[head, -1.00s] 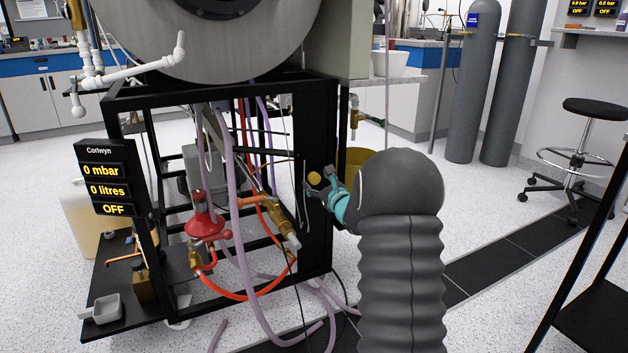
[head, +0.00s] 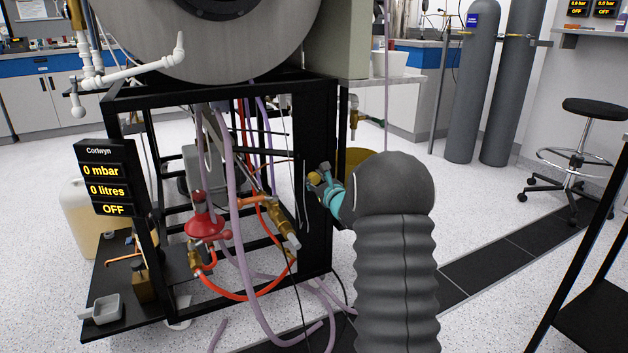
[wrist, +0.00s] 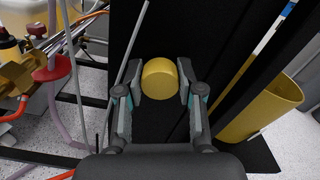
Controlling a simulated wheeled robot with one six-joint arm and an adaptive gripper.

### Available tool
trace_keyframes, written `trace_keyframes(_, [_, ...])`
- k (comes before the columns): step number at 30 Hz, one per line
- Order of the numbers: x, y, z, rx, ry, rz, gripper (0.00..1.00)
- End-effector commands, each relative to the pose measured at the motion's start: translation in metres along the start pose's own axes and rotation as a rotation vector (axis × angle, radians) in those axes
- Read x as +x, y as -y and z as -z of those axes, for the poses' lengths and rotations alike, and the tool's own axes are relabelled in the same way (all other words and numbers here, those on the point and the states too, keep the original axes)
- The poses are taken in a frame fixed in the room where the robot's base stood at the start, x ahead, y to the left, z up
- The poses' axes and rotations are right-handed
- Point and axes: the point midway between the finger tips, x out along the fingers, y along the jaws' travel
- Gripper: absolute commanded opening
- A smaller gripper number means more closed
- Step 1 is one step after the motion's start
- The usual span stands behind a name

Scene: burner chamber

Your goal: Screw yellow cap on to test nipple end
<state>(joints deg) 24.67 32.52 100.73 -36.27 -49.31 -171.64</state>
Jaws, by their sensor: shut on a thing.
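The yellow cap (wrist: 159,78) is a short, plain cylinder between my gripper's two fingers in the wrist view. It also shows in the head view (head: 314,179), small, in front of the black upright panel of the frame. My gripper (head: 321,178) is shut on the cap; the fingers sit on its left and right sides. I cannot tell whether the cap touches the panel. Brass fittings (head: 281,220) with a pale end stand to the left of the gripper inside the frame. Which of their ends is the test nipple is not clear.
The black panel (head: 314,235) stands right behind the cap. A yellow bin (wrist: 262,108) is on the right in the wrist view. Orange and lilac hoses (head: 240,240) and a red regulator (head: 205,222) fill the frame's left side.

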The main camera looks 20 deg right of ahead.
Motion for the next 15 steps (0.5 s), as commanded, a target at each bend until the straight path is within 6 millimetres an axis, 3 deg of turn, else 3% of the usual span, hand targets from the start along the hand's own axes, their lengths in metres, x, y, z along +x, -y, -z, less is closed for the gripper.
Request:
trace_keyframes(7, [0.0015,0.0003,-0.0013,0.031,0.003,0.001,0.00])
trace_keyframes(15, [0.0021,0.0006,-0.0017,0.319,0.004,0.001,0.00])
